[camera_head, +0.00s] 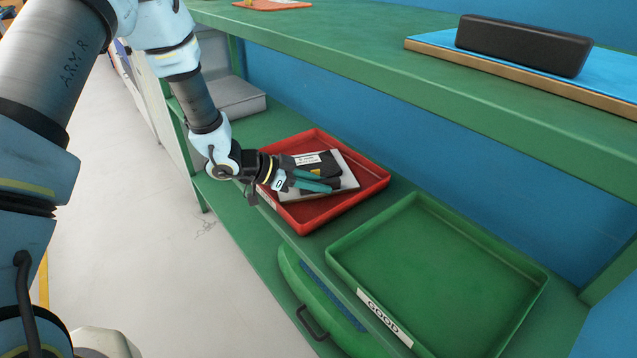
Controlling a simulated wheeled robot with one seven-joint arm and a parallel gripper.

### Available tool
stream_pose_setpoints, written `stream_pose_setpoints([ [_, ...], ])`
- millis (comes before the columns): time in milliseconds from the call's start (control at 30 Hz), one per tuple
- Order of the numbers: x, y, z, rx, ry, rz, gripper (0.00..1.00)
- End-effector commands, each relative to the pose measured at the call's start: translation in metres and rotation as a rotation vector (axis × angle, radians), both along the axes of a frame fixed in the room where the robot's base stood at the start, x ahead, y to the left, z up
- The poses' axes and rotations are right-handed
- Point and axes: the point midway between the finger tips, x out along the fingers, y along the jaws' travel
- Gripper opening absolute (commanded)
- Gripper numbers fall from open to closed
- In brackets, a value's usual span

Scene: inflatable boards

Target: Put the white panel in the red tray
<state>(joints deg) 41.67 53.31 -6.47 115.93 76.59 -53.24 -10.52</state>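The red tray (372,190) sits on the green lower shelf, in the middle of the view. The white panel (348,178) is over the inside of the tray, a pale flat plate with a black block (318,161) bearing a white label on its upper side. Whether the panel rests on the tray floor or is slightly above it, I cannot tell. My gripper (326,182) reaches in from the left, its two teal fingers over the panel and close to the black part. The fingers cover part of the panel, and whether they grip anything is unclear.
An empty green tray (440,270) labelled GOOD stands to the right of the red tray. The upper green shelf (400,65) overhangs behind, carrying a blue board (620,75) with a black case (522,45). A green case (300,280) with a handle is below. Grey boxes (235,98) stand behind left.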

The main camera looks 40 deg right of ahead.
Motion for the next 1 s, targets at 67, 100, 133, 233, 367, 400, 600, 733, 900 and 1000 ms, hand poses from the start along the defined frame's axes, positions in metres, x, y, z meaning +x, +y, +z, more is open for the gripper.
stream_pose_setpoints([
  [67,0.0,0.0,0.0,0.0,0.0,0.0,0.36],
  [100,0.0,0.0,0.0,0.0,0.0,0.0,0.4],
  [133,0.0,0.0,0.0,0.0,0.0,0.0,0.44],
  [233,0.0,0.0,0.001,0.0,0.0,0.0,0.52],
  [367,0.0,0.0,0.001,0.0,0.0,0.0,0.52],
  [400,0.0,0.0,0.001,0.0,0.0,0.0,0.52],
  [600,0.005,0.007,0.007,0.0,-0.001,0.003,0.52],
  [733,0.014,0.025,0.018,0.0,-0.001,0.005,0.52],
  [900,0.028,0.054,0.036,-0.002,-0.002,0.004,0.52],
  [1000,0.035,0.07,0.045,0.0,-0.002,0.004,0.52],
])
